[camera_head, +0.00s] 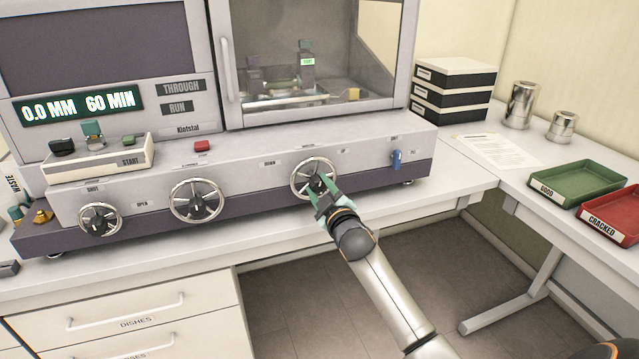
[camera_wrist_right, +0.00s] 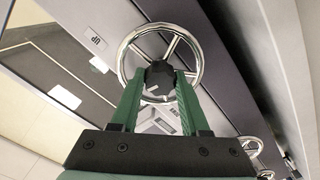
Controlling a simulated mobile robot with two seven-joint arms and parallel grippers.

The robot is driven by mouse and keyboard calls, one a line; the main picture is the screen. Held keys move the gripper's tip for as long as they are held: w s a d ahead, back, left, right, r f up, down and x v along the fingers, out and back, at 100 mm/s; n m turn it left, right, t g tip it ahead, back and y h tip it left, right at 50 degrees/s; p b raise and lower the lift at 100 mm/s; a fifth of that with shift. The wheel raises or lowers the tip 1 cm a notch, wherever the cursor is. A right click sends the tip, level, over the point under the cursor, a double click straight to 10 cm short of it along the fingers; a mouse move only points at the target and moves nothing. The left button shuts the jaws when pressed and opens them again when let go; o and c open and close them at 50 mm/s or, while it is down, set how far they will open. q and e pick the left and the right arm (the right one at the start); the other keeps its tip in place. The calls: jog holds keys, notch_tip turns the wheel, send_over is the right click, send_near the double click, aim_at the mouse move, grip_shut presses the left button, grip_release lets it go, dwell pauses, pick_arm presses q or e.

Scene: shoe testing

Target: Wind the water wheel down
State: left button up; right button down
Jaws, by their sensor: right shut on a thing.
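A chrome handwheel (camera_head: 294,178) with spokes and a dark hub sits on the machine's front, between a label reading DOWN and one reading UP. It also shows in the right wrist view (camera_wrist_right: 200,62). My right gripper (camera_head: 319,190) reaches it from the front right. In the right wrist view, its green fingers (camera_wrist_right: 159,78) are shut on the black hub (camera_wrist_right: 158,70), in the middle of the wheel. The fingers hide part of the hub and the lower spokes. My left gripper is not in view.
Two more handwheels, one at centre left (camera_head: 196,201) and one at far left (camera_head: 99,219), are on the same panel. A blue lever (camera_head: 396,160) is right of the held wheel. A green tray (camera_head: 580,183) and red tray (camera_head: 614,214) stand on the right table.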

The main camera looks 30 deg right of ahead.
jog(key=shift+n, duration=0.8)
jog(key=shift+c, duration=1.9)
grip_release()
jog(key=v, duration=1.2)
jog(key=shift+s, duration=0.25)
jog(key=shift+a, duration=0.1)
